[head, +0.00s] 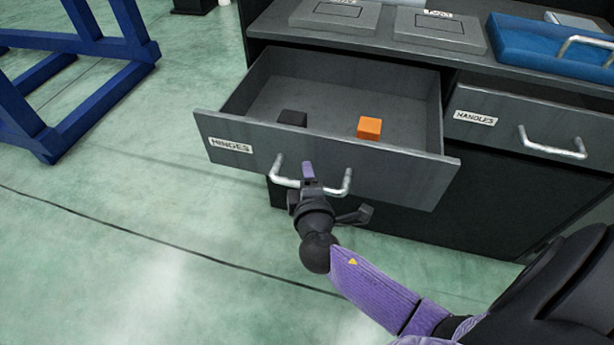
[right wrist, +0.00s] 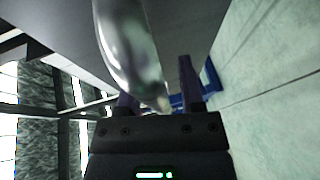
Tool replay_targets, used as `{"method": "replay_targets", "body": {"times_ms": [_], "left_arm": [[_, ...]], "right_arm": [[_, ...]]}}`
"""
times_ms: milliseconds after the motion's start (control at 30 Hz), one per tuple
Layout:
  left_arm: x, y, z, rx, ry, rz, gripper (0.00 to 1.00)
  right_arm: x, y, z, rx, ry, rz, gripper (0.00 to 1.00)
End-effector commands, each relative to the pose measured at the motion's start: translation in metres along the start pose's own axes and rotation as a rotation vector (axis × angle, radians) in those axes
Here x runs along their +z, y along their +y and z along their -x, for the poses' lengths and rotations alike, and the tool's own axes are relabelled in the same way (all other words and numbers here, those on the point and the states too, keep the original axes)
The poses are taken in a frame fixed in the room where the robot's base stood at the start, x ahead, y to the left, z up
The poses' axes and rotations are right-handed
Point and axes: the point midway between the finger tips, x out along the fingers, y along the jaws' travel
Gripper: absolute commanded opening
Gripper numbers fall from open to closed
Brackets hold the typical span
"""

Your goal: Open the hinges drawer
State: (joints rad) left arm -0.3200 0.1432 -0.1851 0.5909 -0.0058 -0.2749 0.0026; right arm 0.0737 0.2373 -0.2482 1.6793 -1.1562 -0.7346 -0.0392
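The hinges drawer (head: 327,171) is pulled well out of the dark cabinet, its inside showing. Its front has a "HINGES" label (head: 231,146) and a metal bar handle (head: 346,181). My right gripper (head: 309,172) is at the middle of this handle. In the right wrist view the handle (right wrist: 132,50) runs down between my two fingers (right wrist: 157,95), which stand apart; a gap shows between the handle and the right finger. An orange block (head: 369,128) and a dark block (head: 292,118) lie in the drawer. My left gripper is not in view.
The handles drawer (head: 500,118), to the right, is shut. Grey boxes (head: 336,14) and a blue case (head: 545,45) sit on the cabinet top. A blue frame (head: 75,60) stands at the left. The green floor in front of the drawer is clear at the left.

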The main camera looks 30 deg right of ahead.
Motion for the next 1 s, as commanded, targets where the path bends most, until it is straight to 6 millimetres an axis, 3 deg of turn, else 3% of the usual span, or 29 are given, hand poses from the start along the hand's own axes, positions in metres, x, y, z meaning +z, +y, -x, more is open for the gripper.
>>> {"method": "replay_targets", "body": {"times_ms": [367, 800, 1000], "left_arm": [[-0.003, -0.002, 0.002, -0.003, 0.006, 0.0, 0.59], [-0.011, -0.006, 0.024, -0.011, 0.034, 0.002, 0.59], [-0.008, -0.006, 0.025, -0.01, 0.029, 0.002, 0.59]], "right_arm": [[0.0, 0.001, 0.005, 0.001, 0.001, 0.0, 0.58], [0.0, 0.001, 0.09, -0.001, 0.0, 0.0, 0.58], [0.0, 0.0, 0.1, 0.001, 0.0, 0.0, 0.58]]}}
